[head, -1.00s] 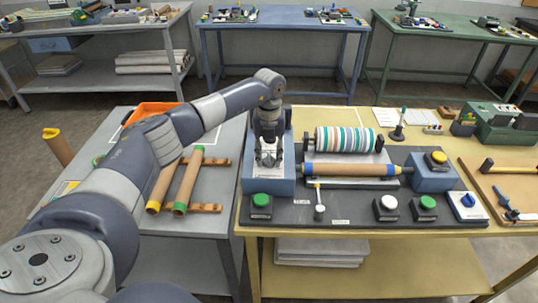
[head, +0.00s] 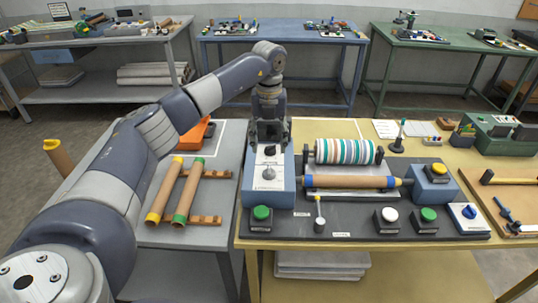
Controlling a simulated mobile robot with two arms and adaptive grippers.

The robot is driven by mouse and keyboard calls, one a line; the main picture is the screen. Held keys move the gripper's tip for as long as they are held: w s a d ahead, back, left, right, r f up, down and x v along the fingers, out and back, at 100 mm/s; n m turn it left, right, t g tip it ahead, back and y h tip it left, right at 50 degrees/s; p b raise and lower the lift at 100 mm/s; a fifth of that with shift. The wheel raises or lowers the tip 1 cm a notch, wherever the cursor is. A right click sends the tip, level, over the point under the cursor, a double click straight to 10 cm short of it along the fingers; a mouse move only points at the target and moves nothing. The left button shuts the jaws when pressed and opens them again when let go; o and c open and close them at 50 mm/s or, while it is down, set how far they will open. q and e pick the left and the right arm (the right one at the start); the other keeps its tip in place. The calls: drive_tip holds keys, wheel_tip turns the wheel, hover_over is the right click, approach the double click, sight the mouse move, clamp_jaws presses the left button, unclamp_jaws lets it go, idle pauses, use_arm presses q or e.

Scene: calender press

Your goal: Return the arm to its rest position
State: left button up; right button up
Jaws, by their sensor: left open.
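My left arm reaches in from the lower left, and its gripper (head: 270,136) points down above the far end of the blue control box (head: 268,202). The gripper is open with nothing visible between its fingers. The box has a pale top panel with a dark knob and a grey knob (head: 268,172), both in plain view. The press beside it carries a striped roll (head: 343,151) and a brown roll (head: 347,182) with a blue end. My right gripper is not in view.
Two brown tubes (head: 175,190) with yellow and green ends lie on wooden rails on the grey table at left. An orange tray (head: 197,134) is partly behind my arm. Green (head: 261,213), white and blue controls line the press's front edge. A hammer lies at right.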

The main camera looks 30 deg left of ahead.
use_arm(q)
drive_tip(key=shift+r, duration=0.95)
